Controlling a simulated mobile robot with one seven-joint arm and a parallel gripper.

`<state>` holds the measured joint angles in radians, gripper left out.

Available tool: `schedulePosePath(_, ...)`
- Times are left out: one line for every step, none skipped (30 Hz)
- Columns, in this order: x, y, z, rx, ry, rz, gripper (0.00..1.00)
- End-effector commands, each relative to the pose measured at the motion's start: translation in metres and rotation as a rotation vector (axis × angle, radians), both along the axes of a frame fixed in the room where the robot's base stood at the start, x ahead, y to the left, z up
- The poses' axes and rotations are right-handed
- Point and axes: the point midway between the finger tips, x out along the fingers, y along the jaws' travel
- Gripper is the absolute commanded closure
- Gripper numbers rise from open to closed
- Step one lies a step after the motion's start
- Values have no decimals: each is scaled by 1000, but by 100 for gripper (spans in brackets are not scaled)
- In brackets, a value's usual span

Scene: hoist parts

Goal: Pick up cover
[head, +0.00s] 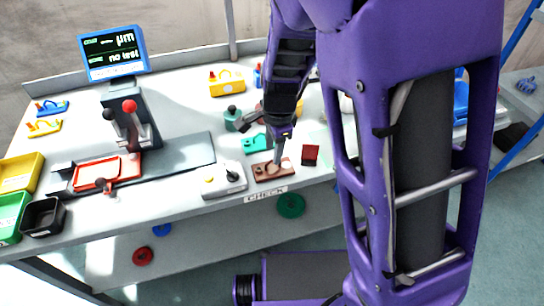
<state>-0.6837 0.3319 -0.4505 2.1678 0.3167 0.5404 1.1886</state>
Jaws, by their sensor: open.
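My gripper (279,157) points down over the front edge of the white table (190,202), near the CHECK label. Its fingertips are at or just above a brown plate-like piece (262,174) with a rounded shape on it. I cannot tell if they touch it, and nothing is visibly held. No part is clearly marked as the cover, so I cannot tell which piece it is. A small dark red block (310,154) sits just right of the gripper. A green piece (254,144) lies behind the brown one, partly hidden by my arm.
Further left are a test stand (130,120) with a screen (113,53), a red tray (105,172) and yellow (22,172), green and black bins. A yellow part (227,86) lies behind.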

Motion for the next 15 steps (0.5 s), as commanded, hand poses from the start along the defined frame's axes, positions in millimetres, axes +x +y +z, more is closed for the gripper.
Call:
schedulePosePath(1, 0, -8, -2, 1, 0, 55)
schedulePosePath(2, 0, -12, -2, 2, -1, 55)
schedulePosePath(4, 1, -18, -2, 2, -1, 55)
schedulePosePath(5, 1, -23, -2, 2, -1, 55)
schedulePosePath(7, 1, -28, -2, 3, -1, 55)
schedulePosePath(8, 2, -34, -2, 3, -2, 55)
schedulePosePath(9, 2, -38, -2, 3, -2, 55)
schedulePosePath(9, 2, -42, -3, 2, -2, 55)
schedulePosePath(10, 2, -45, -1, 2, -2, 55)
schedulePosePath(10, 3, -46, -1, 2, -1, 55)
schedulePosePath(10, 3, -47, 0, 1, -1, 55)
schedulePosePath(10, 3, -47, 0, 0, 0, 55)
schedulePosePath(10, 3, -46, 0, 0, 0, 55)
schedulePosePath(10, 3, -46, 0, 0, 0, 55)
schedulePosePath(10, 3, -46, 0, 0, 0, 55)
